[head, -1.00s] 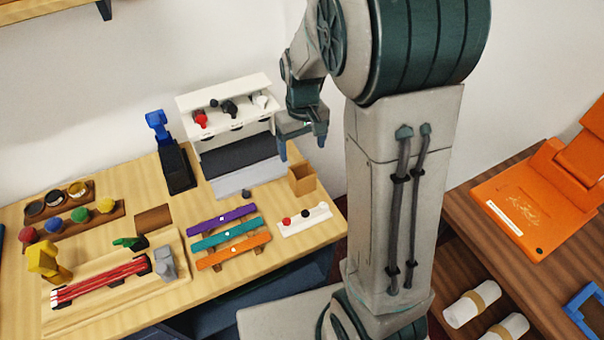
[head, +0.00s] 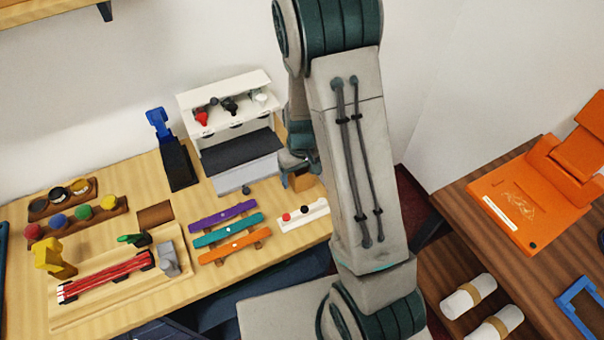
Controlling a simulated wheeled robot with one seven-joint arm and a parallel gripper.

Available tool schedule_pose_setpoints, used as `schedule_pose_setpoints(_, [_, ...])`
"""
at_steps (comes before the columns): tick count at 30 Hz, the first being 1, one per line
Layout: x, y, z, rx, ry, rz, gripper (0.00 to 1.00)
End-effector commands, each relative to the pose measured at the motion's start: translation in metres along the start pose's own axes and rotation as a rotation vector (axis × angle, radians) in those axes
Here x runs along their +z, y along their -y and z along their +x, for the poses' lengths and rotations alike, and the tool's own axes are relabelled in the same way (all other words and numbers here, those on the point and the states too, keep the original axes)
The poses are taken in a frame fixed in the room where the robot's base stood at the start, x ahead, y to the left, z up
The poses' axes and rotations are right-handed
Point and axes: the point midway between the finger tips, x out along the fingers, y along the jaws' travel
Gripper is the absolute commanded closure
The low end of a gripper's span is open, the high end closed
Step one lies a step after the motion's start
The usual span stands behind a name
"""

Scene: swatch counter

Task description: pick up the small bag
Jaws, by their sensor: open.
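I cannot pick out anything that is clearly a small bag. A small tan open-topped container (head: 300,181) stands near the right end of the wooden counter (head: 110,190); whether it is a box or a bag I cannot tell, and my arm hides part of it. A tiny dark lump (head: 246,190) lies left of it, in front of the white stand. My gripper (head: 294,165) is open, just above and behind the tan container in the picture. It is partly hidden by my arm, and contact cannot be made out.
A white stand (head: 226,90) with red, black and white pieces is left of my gripper. Purple, teal and orange bars (head: 229,229) and a white strip with knobs (head: 303,215) lie in front. An orange device (head: 520,205) sits on the dark table at right.

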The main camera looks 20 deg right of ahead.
Motion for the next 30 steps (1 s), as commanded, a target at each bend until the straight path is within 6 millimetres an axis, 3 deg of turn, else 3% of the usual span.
schedule_pose_setpoints(9, [-0.0002,0.0001,0.0043,0.0,-0.002,0.0,0.2])
schedule_pose_setpoints(14, [-0.0001,0.0001,0.0042,0.0,-0.001,0.0,0.65])
schedule_pose_setpoints(15, [-0.0001,0.0001,0.0042,0.0,-0.001,0.0,0.67])
schedule_pose_setpoints(30, [-0.0007,-0.0001,-0.0047,0.0,-0.003,0.0,0.67])
